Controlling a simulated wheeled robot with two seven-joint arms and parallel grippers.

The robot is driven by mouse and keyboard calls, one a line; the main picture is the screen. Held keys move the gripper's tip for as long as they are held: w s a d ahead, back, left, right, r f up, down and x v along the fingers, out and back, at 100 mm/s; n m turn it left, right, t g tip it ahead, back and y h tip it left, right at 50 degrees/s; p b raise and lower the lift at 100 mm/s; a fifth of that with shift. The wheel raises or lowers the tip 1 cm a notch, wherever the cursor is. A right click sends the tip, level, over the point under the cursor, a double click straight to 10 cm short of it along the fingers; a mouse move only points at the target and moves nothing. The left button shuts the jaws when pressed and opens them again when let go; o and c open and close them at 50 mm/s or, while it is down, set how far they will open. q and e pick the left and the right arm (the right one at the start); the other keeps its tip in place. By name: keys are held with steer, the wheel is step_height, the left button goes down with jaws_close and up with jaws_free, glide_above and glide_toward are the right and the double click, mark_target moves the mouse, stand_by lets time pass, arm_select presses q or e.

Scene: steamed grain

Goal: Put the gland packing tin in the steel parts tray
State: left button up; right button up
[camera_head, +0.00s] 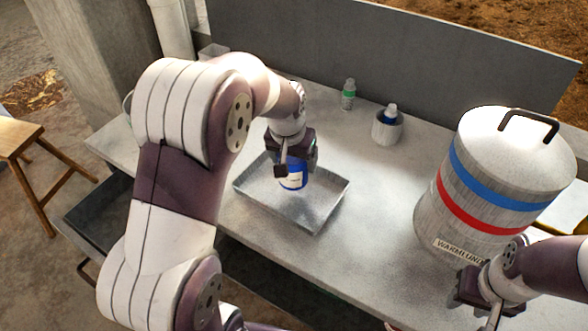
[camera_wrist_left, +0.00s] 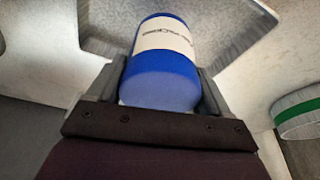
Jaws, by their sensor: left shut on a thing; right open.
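The gland packing tin (camera_head: 293,179) is a blue cylinder with a white label. My left gripper (camera_head: 294,163) is shut on it, and the tin shows between the fingers in the left wrist view (camera_wrist_left: 163,75). The steel parts tray (camera_head: 326,218) is a shallow rectangular metal tray on the bench. The tin is over the tray's inside; whether it touches the tray floor I cannot tell. My right gripper (camera_head: 479,308) is open and empty at the lower right, in front of the large canister.
A large metal canister (camera_head: 490,180) with blue and red bands stands on the right of the bench (camera_head: 385,220). A wooden stool (camera_head: 20,140) stands at left.

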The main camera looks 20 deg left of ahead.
arm_select(q)
steer(key=shift+a+f, duration=0.35)
step_height(320, 180, down, 3)
steer(key=shift+s+r, duration=0.1)
steer(key=shift+f, duration=0.35)
steer(key=shift+f, duration=0.15)
steer(key=o, duration=1.2)
steer(key=p+v, duration=0.1)
steer(key=v, duration=1.1)
steer(key=shift+m+g, duration=0.4)
steer(key=shift+g, duration=0.4)
steer(key=s+d+f, duration=0.1)
steer(key=s+f, duration=0.2)
steer(key=s, duration=0.1)
steer(key=s+d+f, duration=0.2)
steer(key=s+f, duration=0.1)
steer(key=s, duration=0.2)
steer(key=s+d+f, duration=0.1)
steer(key=s+f, duration=0.2)
steer(key=s, duration=0.2)
steer(key=shift+s+d, duration=0.25)
steer(key=shift+d, duration=0.05)
